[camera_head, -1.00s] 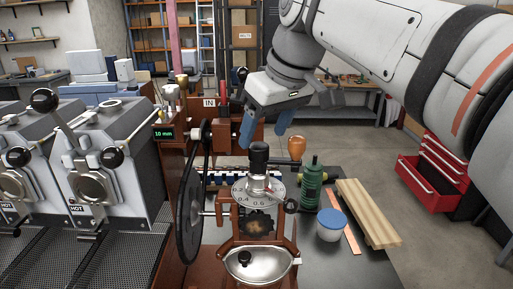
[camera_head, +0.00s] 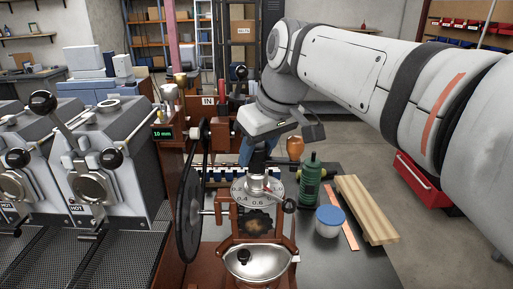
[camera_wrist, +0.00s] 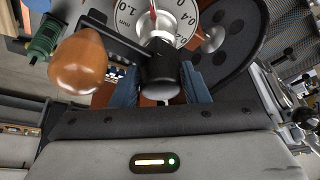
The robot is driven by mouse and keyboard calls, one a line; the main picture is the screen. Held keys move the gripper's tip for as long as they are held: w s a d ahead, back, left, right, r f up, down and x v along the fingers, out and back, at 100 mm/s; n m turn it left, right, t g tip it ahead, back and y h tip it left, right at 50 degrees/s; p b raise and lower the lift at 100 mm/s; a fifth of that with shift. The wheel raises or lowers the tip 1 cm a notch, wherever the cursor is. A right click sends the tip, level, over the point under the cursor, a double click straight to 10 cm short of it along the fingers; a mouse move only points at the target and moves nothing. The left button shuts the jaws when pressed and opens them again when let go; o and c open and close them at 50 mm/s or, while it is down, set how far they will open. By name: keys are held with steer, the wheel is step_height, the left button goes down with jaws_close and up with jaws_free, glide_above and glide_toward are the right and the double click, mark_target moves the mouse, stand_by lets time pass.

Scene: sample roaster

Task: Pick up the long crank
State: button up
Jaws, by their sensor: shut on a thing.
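The long crank has a black hub (camera_head: 258,160), a dark arm and an orange-brown wooden knob (camera_head: 295,147). It sits on top of the grinder-like machine, above the round numbered dial (camera_head: 257,192). In the wrist view the black hub (camera_wrist: 160,75) stands between my blue fingers and the wooden knob (camera_wrist: 78,62) is to the left. My gripper (camera_wrist: 160,90) is shut on the hub, one finger on each side. In the head view my gripper (camera_head: 248,152) comes down from above and behind the hub, and its fingers are partly hidden.
A large black wheel (camera_head: 190,213) is at the machine's left. A green bottle-like thing (camera_head: 309,182), a blue-lidded jar (camera_head: 329,221) and wooden boards (camera_head: 365,210) stand close on the right. Roasters marked HOT (camera_head: 105,180) are at the left.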

steer(key=c, duration=0.6)
steer(key=shift+c, duration=0.2)
steer(key=shift+r, duration=0.15)
